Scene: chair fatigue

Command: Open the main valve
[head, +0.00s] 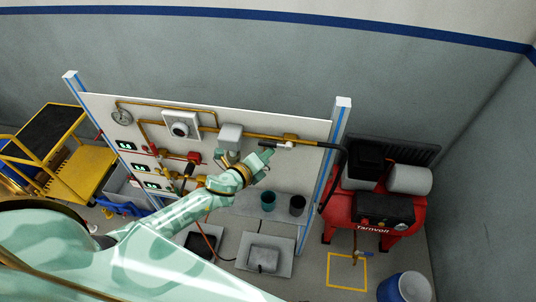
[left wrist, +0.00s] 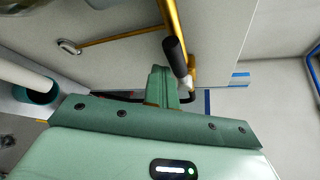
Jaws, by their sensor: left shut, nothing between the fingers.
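A lever handle with a black grip (left wrist: 175,56) and a white end (left wrist: 188,84) stands by a brass pipe (left wrist: 177,16) in the left wrist view. In the head view its white part (head: 286,144) sits at the right end of the panel's upper pipe, which I take for the main valve. My left gripper (head: 266,153) is shut and empty, its tips just below and left of the handle. In the left wrist view the green fingers (left wrist: 160,86) are right beside the grip; I cannot tell whether they touch. My right gripper is not in view.
A red compressor (head: 374,208) stands at the right, joined by a black hose. A yellow cart (head: 85,165) is at the left.

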